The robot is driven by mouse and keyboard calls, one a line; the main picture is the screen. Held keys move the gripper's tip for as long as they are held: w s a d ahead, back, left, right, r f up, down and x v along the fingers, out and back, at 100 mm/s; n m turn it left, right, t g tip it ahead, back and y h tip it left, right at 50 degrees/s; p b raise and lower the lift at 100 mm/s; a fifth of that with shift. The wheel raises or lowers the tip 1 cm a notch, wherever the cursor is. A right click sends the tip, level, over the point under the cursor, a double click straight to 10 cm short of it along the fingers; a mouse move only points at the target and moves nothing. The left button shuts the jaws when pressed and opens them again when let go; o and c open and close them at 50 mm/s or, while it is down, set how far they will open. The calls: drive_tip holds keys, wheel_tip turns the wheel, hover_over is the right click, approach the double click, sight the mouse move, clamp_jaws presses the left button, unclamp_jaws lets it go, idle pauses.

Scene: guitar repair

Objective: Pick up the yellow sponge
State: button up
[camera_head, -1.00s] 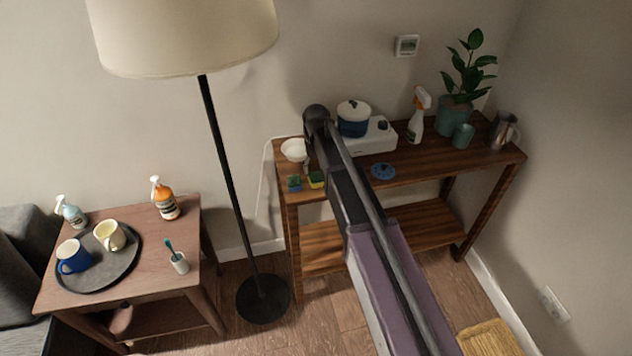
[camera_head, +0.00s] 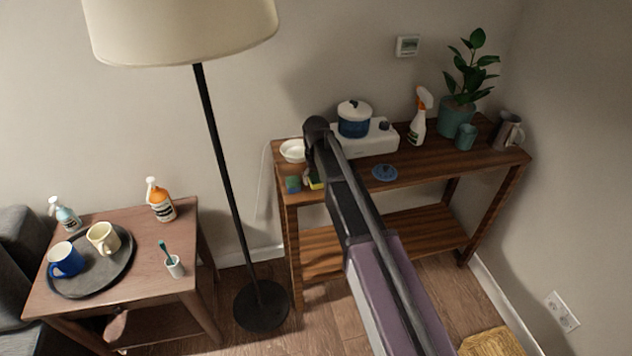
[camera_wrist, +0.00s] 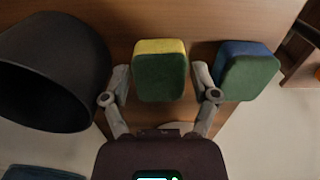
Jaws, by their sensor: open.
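The yellow sponge (camera_wrist: 160,47) with a green scrubbing face lies on the wooden console table, in the upper middle of the wrist view. In the head view the yellow sponge (camera_head: 316,184) is partly hidden behind my arm. My gripper (camera_wrist: 161,80) is open, with one finger on each side of the yellow sponge. I cannot tell whether either finger touches it. A blue sponge (camera_wrist: 247,48) with a green face sits beside it, just outside the right finger in the wrist view. The blue sponge (camera_head: 293,184) is left of the yellow one in the head view.
The console table (camera_head: 440,160) also holds a white bowl (camera_head: 292,151), a blue pot (camera_head: 354,120), a blue disc (camera_head: 384,172) and a spray bottle (camera_head: 418,118). A floor lamp (camera_head: 228,190) stands left of it. A dark rounded shape fills the wrist view's left side.

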drive_tip(key=c, duration=0.4)
drive_tip(key=shift+c, duration=0.2)
drive_tip(key=shift+r, duration=0.2)
wheel_tip(320, 180, up, 3)
drive_tip(key=p, duration=0.3)
drive_tip(key=shift+f, duration=0.2)
drive_tip(key=s+d+r+p, duration=0.1)
drive_tip(key=s+d, duration=0.1)
drive_tip(key=s, duration=0.5)
drive_tip(key=s+d+r+p, duration=0.1)
drive_tip(key=s+d, duration=0.1)
drive_tip(key=s, duration=0.6)
drive_tip(key=shift+s+d, duration=0.2)
drive_tip(key=shift+d, duration=0.05)
drive_tip(key=shift+o, duration=0.6)
drive_tip(key=c, duration=0.5)
